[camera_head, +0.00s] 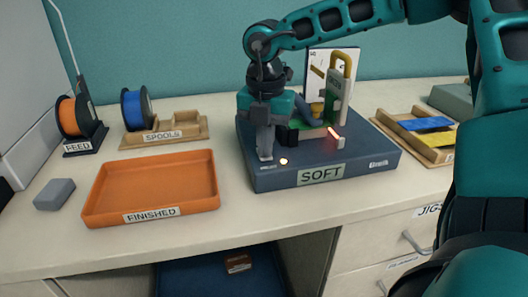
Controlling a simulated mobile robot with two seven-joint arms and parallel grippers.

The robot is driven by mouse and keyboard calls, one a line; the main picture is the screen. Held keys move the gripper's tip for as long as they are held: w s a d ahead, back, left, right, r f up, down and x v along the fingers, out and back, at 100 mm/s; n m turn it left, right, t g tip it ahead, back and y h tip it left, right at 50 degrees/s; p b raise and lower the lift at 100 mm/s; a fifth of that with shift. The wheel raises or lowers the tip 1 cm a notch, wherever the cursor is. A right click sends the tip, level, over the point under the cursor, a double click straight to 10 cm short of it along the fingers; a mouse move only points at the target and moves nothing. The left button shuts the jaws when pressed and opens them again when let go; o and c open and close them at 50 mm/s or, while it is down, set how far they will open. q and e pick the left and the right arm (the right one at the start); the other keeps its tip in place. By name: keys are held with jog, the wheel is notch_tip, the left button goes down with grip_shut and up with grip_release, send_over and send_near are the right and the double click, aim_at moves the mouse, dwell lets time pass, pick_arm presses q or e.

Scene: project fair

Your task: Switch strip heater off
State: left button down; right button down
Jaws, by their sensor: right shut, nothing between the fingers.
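The strip heater's dark blue-grey base (375,164) stands on the bench with a "SOFT" label (320,175) on its front. A red-orange glowing strip (333,133) shows on top of it. My right gripper (265,156) points down over that corner, just left of the lamp, shut and empty. Its fingertips are at or very near the base's top; I cannot tell whether they touch. The switch is not clearly visible there and may be hidden by the fingers. My left gripper is out of view.
An orange "FINISHED" tray (150,165) and a grey block (54,194) lie to the left. Behind are an orange spool (67,116), a blue spool (132,110) and a wooden spool rack (190,129). A wooden tray (396,128) with blue and yellow pieces stands right.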

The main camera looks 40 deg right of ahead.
jog(key=shift+f, duration=0.2)
jog(key=shift+r, duration=0.65)
jog(key=shift+r+p, duration=1.5)
jog(key=shift+r, duration=1.4)
